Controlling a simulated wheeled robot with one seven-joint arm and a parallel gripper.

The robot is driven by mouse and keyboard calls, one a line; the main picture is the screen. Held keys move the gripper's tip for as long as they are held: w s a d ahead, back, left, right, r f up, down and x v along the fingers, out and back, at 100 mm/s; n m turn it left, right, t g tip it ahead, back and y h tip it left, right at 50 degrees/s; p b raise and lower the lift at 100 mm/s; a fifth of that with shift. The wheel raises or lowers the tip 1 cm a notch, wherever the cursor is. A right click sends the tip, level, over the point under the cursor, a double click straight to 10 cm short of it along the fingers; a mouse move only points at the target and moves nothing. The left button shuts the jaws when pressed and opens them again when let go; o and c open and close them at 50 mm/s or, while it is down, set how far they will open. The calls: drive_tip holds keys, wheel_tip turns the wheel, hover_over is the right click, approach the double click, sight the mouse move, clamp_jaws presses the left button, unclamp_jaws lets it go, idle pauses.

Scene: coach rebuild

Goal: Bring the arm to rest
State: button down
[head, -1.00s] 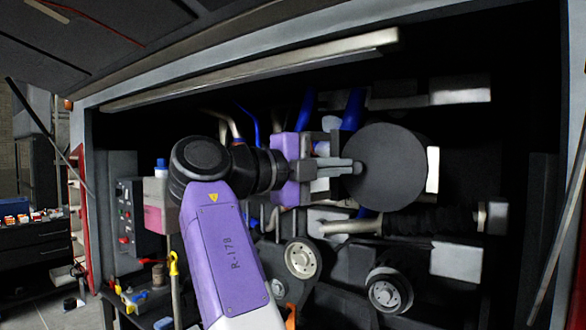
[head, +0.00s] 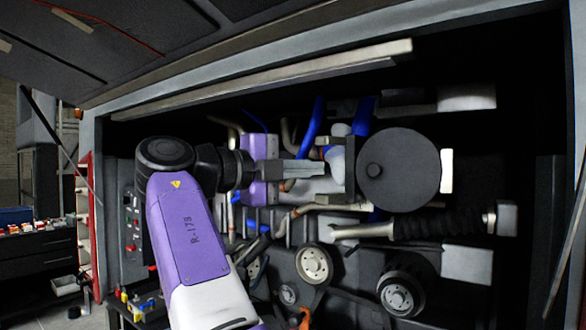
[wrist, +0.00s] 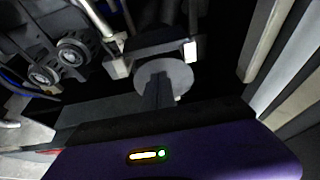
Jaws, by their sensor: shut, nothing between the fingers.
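My purple arm (head: 190,230) reaches up from the bottom of the head view and bends right into the open engine bay. My gripper (head: 322,168) points right, its two pale fingers close together with nothing held. A dark round disc with a small hub (head: 400,172) is to the right of the fingertips, with a visible gap between them in the head view. In the wrist view my gripper (wrist: 159,82) shows as dark fingers in front of the grey disc (wrist: 178,76); their distance from it is hard to judge there.
A raised hatch (head: 130,45) and its frame edge (head: 270,75) hang above the arm. A control box (head: 131,225) is left of the arm. A drawer bench (head: 40,255) stands far left.

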drive_tip(key=shift+w+a+p, duration=0.2)
drive_tip(key=shift+w+a, duration=0.05)
drive_tip(key=shift+a, duration=0.5)
drive_tip(key=shift+w+a+p, duration=0.2)
drive_tip(key=shift+w+a, duration=0.05)
drive_tip(key=shift+a, duration=0.45)
